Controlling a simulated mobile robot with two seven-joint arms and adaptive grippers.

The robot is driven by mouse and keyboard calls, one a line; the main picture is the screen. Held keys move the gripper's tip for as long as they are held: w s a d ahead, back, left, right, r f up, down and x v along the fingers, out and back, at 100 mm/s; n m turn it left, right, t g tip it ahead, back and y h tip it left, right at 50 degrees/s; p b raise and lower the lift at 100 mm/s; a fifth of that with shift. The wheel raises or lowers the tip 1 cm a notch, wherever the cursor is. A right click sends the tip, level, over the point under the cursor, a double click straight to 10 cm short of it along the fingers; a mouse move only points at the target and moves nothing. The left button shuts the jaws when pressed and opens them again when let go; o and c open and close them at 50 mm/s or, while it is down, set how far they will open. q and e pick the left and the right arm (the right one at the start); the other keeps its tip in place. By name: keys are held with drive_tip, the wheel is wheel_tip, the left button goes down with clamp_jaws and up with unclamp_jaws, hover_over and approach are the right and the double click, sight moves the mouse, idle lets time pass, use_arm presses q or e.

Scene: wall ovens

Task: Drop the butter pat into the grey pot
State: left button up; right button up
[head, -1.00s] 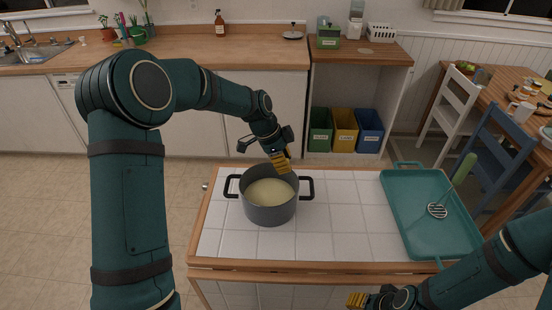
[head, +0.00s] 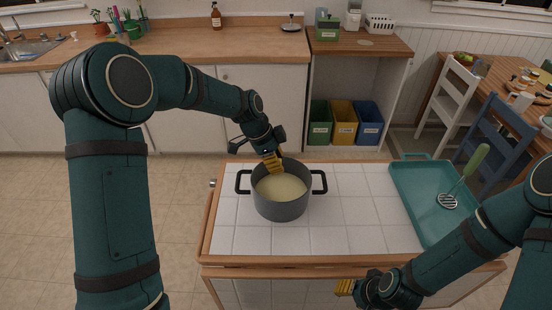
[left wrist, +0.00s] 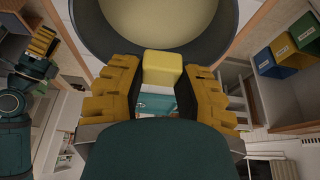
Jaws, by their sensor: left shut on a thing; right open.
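The grey pot (head: 281,209) with two black handles stands on the white tiled top, holding a pale creamy content. My left gripper (head: 273,163) is over the pot's back rim, its yellow fingers pointing down. In the left wrist view the left gripper (left wrist: 160,80) is shut on the small pale yellow butter pat (left wrist: 162,67). The pot (left wrist: 95,32) and its creamy content lie beyond the pat there. The pat is hidden in the head view. My right gripper (head: 345,287) is open, low at the tiled top's front edge.
A teal tray (head: 412,196) with a green-handled masher (head: 470,172) lies at the right of the tiled top (head: 350,230). Tiles between pot and tray are clear. Green, yellow and blue bins (head: 343,128) stand behind, with chairs (head: 497,133) at the right.

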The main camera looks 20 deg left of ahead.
use_arm(q)
wheel_tip(320, 180, down, 4)
drive_tip(key=shift+r+b, duration=0.2)
drive_tip(key=shift+b, duration=0.55)
drive_tip(key=o, duration=1)
drive_tip(key=shift+c, duration=0.2)
drive_tip(key=v, duration=1.2)
drive_tip(key=shift+a, duration=0.1)
